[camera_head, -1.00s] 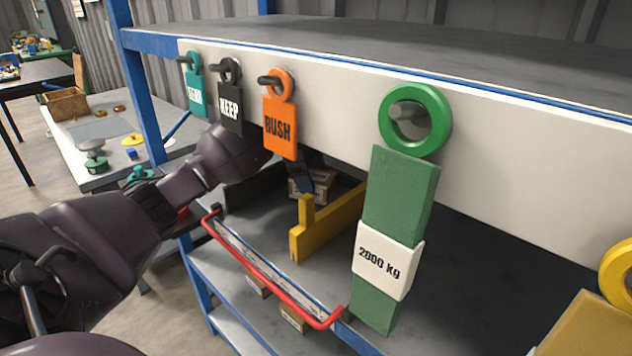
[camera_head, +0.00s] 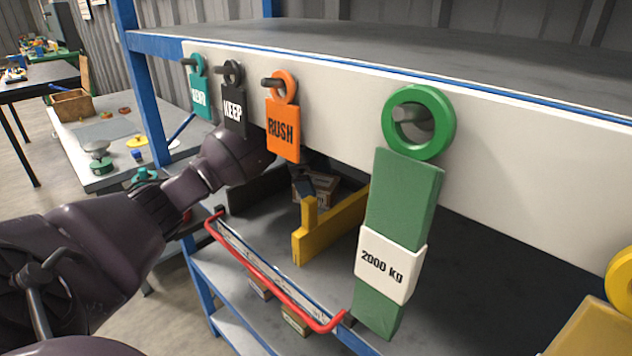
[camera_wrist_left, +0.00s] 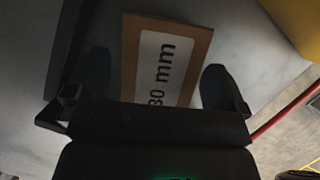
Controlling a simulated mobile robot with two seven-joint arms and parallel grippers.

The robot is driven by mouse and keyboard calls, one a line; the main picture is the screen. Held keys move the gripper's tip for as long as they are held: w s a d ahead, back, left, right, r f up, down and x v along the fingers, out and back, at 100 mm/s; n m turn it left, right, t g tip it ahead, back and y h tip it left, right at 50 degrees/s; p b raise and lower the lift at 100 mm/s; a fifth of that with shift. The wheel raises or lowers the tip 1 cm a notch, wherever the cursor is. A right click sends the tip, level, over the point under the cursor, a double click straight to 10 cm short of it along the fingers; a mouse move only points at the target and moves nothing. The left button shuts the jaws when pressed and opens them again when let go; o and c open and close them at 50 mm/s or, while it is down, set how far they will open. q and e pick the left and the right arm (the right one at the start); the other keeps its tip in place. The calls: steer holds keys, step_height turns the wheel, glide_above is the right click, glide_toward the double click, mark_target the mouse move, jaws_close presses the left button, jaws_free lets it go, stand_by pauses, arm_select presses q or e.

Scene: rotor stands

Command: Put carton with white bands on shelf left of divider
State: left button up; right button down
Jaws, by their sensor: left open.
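A brown carton (camera_head: 318,191) sits deep on the shelf, mostly hidden behind the hanging tags, my arm and the yellow divider. In the left wrist view, the carton (camera_wrist_left: 187,38) shows a white label reading "80 mm", perhaps cut off; white bands cannot be made out. My left gripper (camera_wrist_left: 155,85) is open, one dark finger on each side of the carton; contact cannot be told. In the head view only a dark finger of the left gripper (camera_head: 303,182) shows below the RUSH tag. The yellow divider (camera_head: 335,225) stands right of the carton. The right gripper is out of view.
A white beam (camera_head: 330,88) with hanging tags (camera_head: 284,132) overhangs the shelf (camera_head: 465,280). A green 2000 kg tag (camera_head: 395,215) hangs in front. A red rail (camera_head: 262,270) runs along the shelf's front. Lower cartons (camera_head: 295,320) lie beneath. A dark panel (camera_wrist_left: 62,45) stands left.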

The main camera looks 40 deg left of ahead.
arm_select(q)
steer(key=v, duration=0.7)
steer(key=shift+s, duration=0.1)
stand_by(0.5)
